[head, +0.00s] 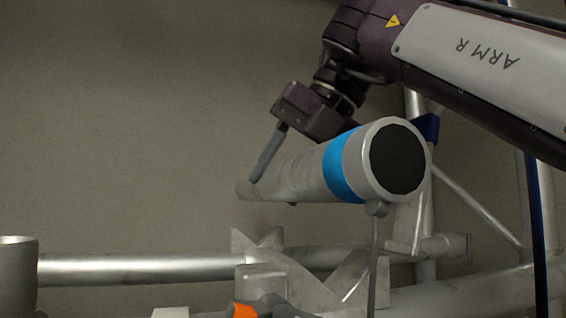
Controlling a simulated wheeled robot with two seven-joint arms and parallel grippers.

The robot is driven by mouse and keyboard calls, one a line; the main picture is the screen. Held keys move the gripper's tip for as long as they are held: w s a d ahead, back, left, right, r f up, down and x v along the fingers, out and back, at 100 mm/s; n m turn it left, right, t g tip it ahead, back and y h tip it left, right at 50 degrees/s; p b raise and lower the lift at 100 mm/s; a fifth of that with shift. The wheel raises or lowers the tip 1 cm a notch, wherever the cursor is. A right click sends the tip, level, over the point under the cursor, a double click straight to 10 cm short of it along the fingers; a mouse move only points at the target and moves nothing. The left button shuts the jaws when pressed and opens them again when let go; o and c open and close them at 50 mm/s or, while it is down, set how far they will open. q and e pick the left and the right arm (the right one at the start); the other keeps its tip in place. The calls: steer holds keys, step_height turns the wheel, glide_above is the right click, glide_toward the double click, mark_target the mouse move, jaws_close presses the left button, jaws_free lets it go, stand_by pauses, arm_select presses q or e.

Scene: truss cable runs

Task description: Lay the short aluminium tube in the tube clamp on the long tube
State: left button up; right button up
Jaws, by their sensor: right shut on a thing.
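The short aluminium tube (300,175) is grey with a blue band and a dark end cap facing me. My right gripper (273,192) is shut on it towards its far end, with one finger across the near left side and the other mostly hidden. The tube is held in the air, tilted, its capped end higher in the picture. The tube clamp (310,288), a grey V-shaped cradle, shows below it on the long tube (140,268), which runs across the lower picture. My left gripper is not in view.
A thin upright rod with a knob (377,208) stands right of the clamp, close to the tube's capped end in the picture. An orange part (243,310) shows at the bottom. Truss tubes (480,210) fill the right side. A thick post (17,275) stands at lower left.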

steer(key=f+b, duration=0.1)
steer(key=w+f, duration=0.1)
steer(key=f, duration=0.1)
steer(key=shift+w+f+b, duration=0.2)
steer(key=shift+f+b, duration=0.05)
steer(key=shift+b, duration=0.1)
steer(key=shift+s+f+b, duration=0.1)
steer(key=shift+f+b, duration=0.2)
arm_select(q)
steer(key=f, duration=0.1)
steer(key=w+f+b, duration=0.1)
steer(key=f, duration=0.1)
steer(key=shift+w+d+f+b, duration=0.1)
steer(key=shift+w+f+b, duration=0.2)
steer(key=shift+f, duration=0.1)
arm_select(e)
step_height(320, 180, down, 2)
steer(key=shift+f, duration=0.1)
steer(key=shift+s, duration=0.15)
steer(key=o, duration=1.3)
